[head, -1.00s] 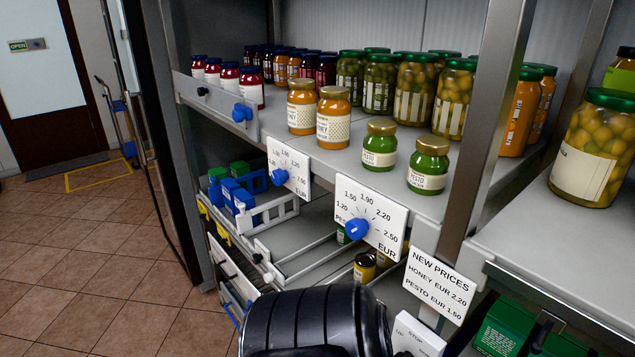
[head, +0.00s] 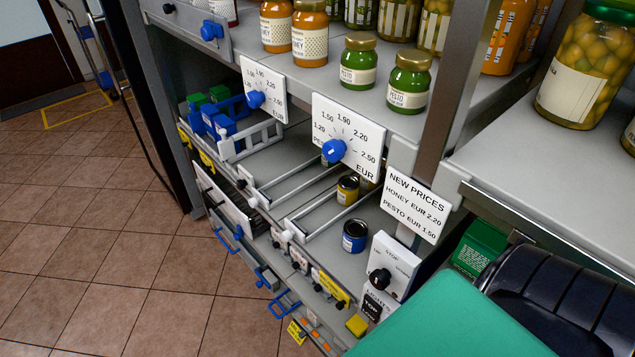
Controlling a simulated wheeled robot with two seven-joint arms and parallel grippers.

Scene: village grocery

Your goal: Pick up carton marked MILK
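No lettering reading MILK is legible in the head view. Several small blue cartons (head: 223,128) and green cartons (head: 219,93) stand at the left end of the lower shelf, behind a white slotted guard; they are too small to read. Neither of my grippers is in view. A large teal surface and a black ribbed part fill the bottom right and hide what lies behind them.
Honey jars (head: 310,37) and pesto jars (head: 408,82) stand on the upper shelf (head: 300,84). Dial signs (head: 346,139) hang at its edge. Tins (head: 355,236) stand on the lower shelf. A metal post (head: 450,95) divides the shelving.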

